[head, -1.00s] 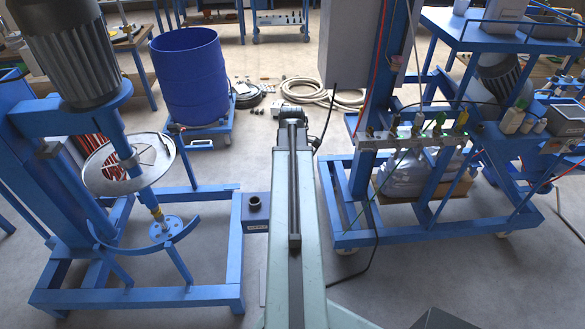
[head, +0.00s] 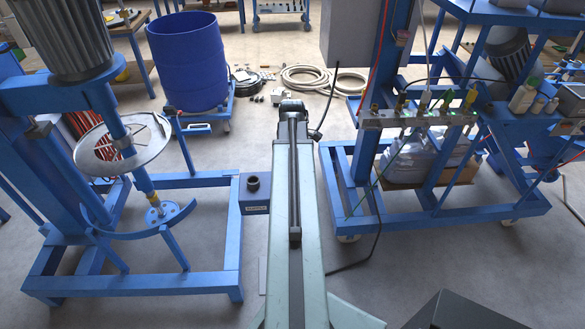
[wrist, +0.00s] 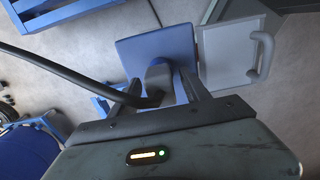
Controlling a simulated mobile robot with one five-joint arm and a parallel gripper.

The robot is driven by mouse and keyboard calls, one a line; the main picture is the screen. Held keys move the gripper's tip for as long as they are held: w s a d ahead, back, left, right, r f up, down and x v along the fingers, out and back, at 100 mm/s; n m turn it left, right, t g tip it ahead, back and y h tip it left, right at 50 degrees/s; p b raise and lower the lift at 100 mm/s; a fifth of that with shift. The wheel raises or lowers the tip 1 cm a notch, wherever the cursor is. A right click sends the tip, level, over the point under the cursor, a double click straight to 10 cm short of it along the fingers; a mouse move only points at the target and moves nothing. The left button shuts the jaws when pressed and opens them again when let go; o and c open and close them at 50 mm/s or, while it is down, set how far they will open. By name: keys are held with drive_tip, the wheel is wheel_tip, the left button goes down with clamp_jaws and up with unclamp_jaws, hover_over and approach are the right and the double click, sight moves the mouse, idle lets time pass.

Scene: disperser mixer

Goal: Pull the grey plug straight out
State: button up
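In the wrist view my gripper (wrist: 160,75) has two dark fingers standing apart. A blue-grey shape shows between them; I cannot tell that it is held.
The blue mixer stand (head: 130,290) with its round plate (head: 90,155) stands left. A blue drum (head: 187,65) and coiled hose (head: 305,77) lie beyond. A small blue box (head: 255,205) is beside my arm. The wrist view shows a black cable (wrist: 60,72).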

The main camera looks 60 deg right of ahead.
clamp_jaws()
drive_tip(key=shift+s+r+p, duration=0.1)
drive_tip(key=shift+r+p, duration=2.9)
drive_tip(key=shift+r, duration=0.05)
drive_tip(key=shift+r+p, duration=2)
